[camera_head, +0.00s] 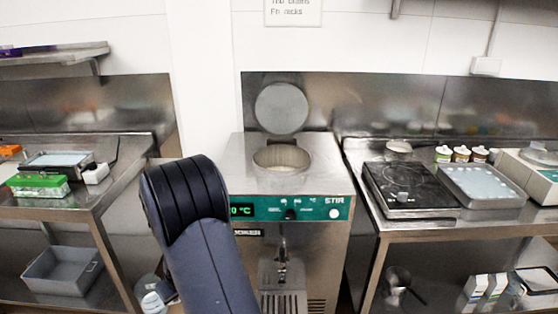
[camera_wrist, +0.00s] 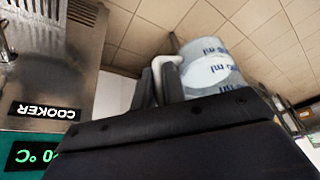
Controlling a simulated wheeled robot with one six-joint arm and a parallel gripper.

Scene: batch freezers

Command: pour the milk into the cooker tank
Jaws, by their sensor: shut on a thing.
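The cooker (camera_head: 250,165) stands in the middle of the head view, with its round tank opening (camera_head: 282,158) on top and its round lid (camera_head: 281,108) raised behind. The tank looks open and pale inside. In the wrist view my gripper (camera_wrist: 160,82) is shut on the white handle of a clear jug (camera_wrist: 212,68) with blue ml markings. The jug looks whitish inside; I cannot tell how full it is. In the head view the jug (camera_head: 154,302) is low at the left of my arm, below and left of the tank opening, apart from the cooker. My arm hides part of the cooker's left front.
A right bench carries a black hob (camera_head: 410,188), a metal tray (camera_head: 482,185), several small jars (camera_head: 461,154) and a scale (camera_head: 530,172). A left bench holds a tray (camera_head: 57,163) and a green box (camera_head: 38,186); a grey bin (camera_head: 62,272) sits below. The space above the tank is clear.

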